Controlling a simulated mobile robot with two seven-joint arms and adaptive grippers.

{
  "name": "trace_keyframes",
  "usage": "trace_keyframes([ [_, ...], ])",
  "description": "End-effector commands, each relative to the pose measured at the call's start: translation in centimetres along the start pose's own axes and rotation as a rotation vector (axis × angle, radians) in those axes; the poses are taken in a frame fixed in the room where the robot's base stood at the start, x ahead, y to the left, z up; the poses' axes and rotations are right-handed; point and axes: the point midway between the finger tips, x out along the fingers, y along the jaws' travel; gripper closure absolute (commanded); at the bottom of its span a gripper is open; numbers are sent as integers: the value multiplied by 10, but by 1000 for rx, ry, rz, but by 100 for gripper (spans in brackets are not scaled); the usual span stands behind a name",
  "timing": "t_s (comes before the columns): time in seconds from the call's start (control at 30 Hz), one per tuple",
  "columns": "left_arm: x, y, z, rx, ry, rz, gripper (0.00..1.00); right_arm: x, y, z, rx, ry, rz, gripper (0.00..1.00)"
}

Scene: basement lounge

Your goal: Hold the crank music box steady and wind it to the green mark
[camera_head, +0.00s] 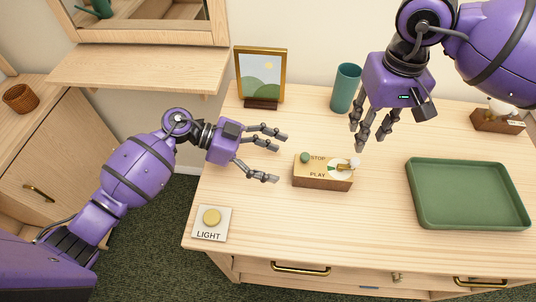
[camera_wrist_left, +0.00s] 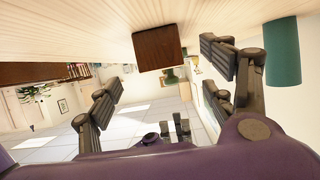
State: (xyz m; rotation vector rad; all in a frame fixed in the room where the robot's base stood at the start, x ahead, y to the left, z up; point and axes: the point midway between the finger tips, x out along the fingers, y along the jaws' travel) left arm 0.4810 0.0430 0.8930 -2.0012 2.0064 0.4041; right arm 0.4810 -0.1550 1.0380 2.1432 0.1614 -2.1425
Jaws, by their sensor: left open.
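The music box (camera_head: 322,184) is a small brown wooden block on the dresser top. Its top reads STOP and PLAY, with a round green knob (camera_head: 305,157) at the far left corner and a pale dial with a small crank and whitish knob (camera_head: 355,163) at the right. My right gripper (camera_head: 372,143) hangs above and behind the box's right end, fingers spread and empty.
A teal cup (camera_head: 346,88) and a picture frame (camera_head: 261,75) stand behind. A green tray (camera_head: 468,222) lies right, with another brown box (camera_head: 497,122) behind it. A LIGHT switch plate (camera_head: 211,223) is at front left. The dresser top (camera_head: 300,235) before the music box is clear.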

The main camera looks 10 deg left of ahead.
Motion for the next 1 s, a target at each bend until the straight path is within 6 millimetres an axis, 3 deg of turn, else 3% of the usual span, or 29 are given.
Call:
trace_keyframes([
  [0.4,59,0,-1,0,5,-2,25,0,0,0,0,0,0,69],
  [0.8,68,0,-1,1,4,-3,25,0,0,0,0,0,0,69],
  [1.0,67,0,-1,1,5,-3,50,0,0,0,0,0,0,69],
])
